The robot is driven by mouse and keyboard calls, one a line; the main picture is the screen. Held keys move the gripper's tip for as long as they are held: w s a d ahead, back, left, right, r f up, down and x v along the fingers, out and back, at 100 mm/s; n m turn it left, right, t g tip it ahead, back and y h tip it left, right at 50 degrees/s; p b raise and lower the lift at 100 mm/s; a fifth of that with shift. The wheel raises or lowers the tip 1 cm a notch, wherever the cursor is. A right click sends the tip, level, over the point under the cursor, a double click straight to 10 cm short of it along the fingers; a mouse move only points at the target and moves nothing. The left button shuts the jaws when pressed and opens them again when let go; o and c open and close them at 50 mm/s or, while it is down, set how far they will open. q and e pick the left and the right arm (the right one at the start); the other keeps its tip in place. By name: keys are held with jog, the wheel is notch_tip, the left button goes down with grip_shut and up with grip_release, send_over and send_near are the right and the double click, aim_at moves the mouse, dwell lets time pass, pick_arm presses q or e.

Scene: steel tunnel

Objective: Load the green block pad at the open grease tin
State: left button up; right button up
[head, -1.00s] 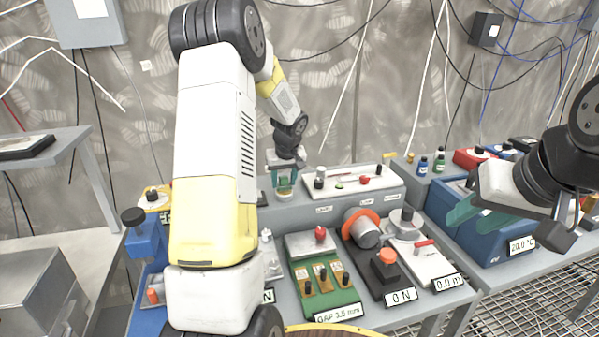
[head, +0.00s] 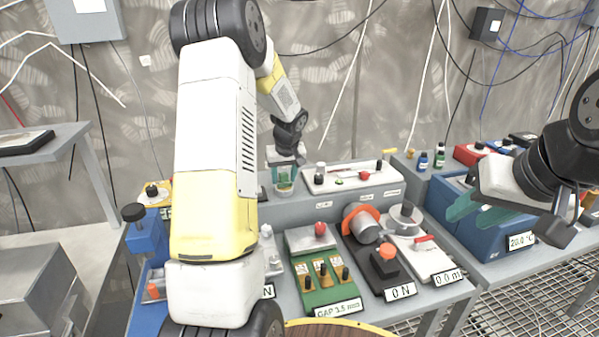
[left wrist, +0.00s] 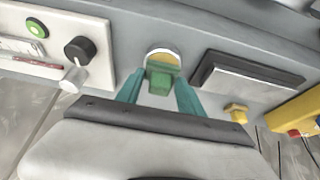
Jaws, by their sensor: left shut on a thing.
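My left gripper (head: 284,172) is over the back ledge of the bench, left of the white panel. In the left wrist view its teal fingers (left wrist: 160,92) are shut on a small green block (left wrist: 161,77). The grease tin (left wrist: 163,54), round with a pale yellowish inside, shows just beyond the block, which overlaps its near edge. I cannot tell whether block and grease touch. In the head view the tin (head: 284,187) sits right under the fingertips. My right gripper (head: 476,211) is at the right, its teal fingers apart and empty, in front of a blue box.
The white panel (head: 352,174) with knobs stands close right of the left gripper. A green gauge block stand (head: 327,290), a black force stand (head: 375,262) and a white slide plate (head: 425,258) fill the bench front. A blue box (head: 500,243) stands right. A dark-framed pad (left wrist: 246,82) lies beside the tin.

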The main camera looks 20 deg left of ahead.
aim_at(284, 173)
pick_arm(q)
jog(key=shift+f, duration=0.45)
dwell(1.1)
jog(key=shift+r, duration=3.55)
